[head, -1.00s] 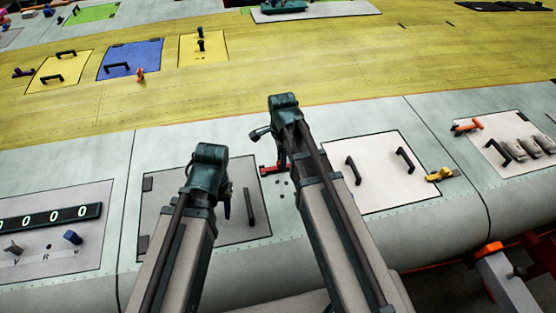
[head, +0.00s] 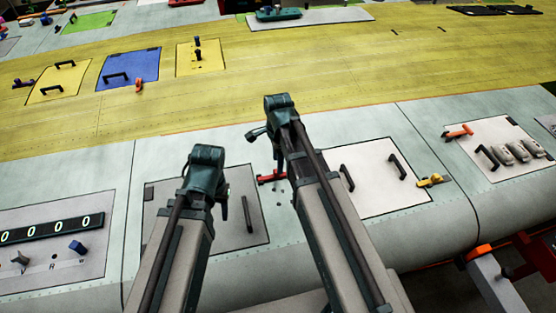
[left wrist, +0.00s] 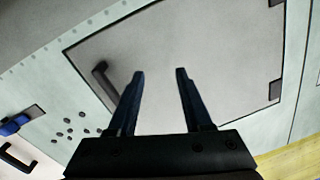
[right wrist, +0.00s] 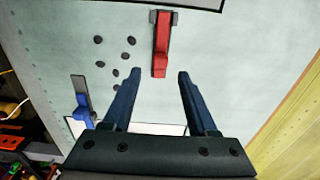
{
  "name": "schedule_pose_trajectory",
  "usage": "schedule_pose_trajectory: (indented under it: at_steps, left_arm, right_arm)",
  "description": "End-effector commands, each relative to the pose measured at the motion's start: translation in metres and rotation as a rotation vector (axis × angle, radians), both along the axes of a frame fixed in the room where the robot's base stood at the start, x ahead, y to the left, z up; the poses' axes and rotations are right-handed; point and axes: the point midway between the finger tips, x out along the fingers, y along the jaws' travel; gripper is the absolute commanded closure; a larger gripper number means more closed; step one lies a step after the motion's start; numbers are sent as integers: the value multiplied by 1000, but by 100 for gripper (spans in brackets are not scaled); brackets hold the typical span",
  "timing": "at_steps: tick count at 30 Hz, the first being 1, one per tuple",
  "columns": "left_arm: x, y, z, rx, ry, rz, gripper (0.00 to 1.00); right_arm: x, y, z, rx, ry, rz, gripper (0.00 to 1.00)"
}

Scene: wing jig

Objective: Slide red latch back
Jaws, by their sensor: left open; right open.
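The red latch (head: 271,178) lies at the right edge of the grey panel (head: 215,222) in the head view, partly beside my right arm. In the right wrist view the red latch (right wrist: 161,48) stands on a grey base at the panel's edge. Its near end is just beyond my open right gripper (right wrist: 155,78), roughly in line with the gap between the fingers. The fingers are empty. My left gripper (left wrist: 160,75) is open and empty over the grey panel with its black handle (left wrist: 105,80); in the head view it shows left of the latch (head: 224,195).
A blue latch (right wrist: 82,104) and several dark holes (right wrist: 117,58) lie near the red latch. A white panel (head: 378,187) with two black handles and a yellow latch (head: 430,181) is to the right. My right arm hides part of the surface.

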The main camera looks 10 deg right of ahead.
Motion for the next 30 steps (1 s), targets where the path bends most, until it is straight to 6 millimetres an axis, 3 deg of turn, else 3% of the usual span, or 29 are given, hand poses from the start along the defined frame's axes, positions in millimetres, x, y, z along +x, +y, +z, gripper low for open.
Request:
schedule_pose_trajectory:
  at_steps: [1, 15, 21, 30]
  left_arm:
    - [0, 0, 17, 0, 1, -1, 50]
    - [-1, 0, 85, 0, 1, 20, 50]
    - [-1, -1, 95, -1, 1, 31, 50]
    - [-1, -1, 94, -1, 1, 32, 50]
  right_arm:
    - [0, 0, 16, 0, 0, 0, 41]
    - [0, 0, 85, -1, 0, -1, 41]
    - [0, 0, 95, -2, 0, -1, 41]
    - [0, 0, 94, -2, 0, -1, 41]
